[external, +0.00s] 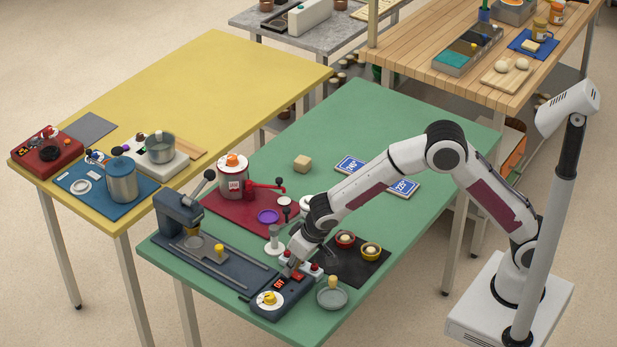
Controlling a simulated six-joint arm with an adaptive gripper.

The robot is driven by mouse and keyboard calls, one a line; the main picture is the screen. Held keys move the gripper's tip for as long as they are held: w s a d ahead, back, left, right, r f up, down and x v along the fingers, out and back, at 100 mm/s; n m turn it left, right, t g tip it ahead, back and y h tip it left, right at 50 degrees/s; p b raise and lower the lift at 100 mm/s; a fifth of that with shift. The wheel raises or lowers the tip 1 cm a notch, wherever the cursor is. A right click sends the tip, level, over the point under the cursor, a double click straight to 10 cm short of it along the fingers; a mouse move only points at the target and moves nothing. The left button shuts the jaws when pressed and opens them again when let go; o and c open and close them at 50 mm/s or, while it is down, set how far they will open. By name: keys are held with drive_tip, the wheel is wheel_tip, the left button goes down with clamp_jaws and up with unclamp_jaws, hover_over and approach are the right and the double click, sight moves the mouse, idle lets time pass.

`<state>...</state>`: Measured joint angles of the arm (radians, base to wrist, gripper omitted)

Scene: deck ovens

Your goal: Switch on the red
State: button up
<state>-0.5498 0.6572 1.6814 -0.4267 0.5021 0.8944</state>
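My gripper (291,268) points down over the near end of the green table, at a dark box (290,297). The box has a small lit red display and a yellow knob (269,297) on a white dial. The fingertips are too small to tell whether they touch the box or are open. Small red buttons (315,267) on a pale base show just beside my gripper, partly hidden by it. A red box-shaped device (46,155) with a dial on top stands at the left end of the yellow table, far from my gripper.
A dark press (179,213) with a lever stands to the left, and a red-and-white canister (232,182) behind. Two small cups sit on a black mat (357,270). The green table's far end (390,105) is clear.

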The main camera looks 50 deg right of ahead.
sight(301, 278)
clamp_jaws()
drive_tip(key=shift+w+d+g, duration=0.15)
drive_tip(key=shift+w+g, duration=0.05)
drive_tip(key=shift+g, duration=0.4)
drive_tip(key=o, duration=0.8)
unclamp_jaws()
drive_tip(key=shift+c, duration=0.2)
drive_tip(key=v, duration=1.2)
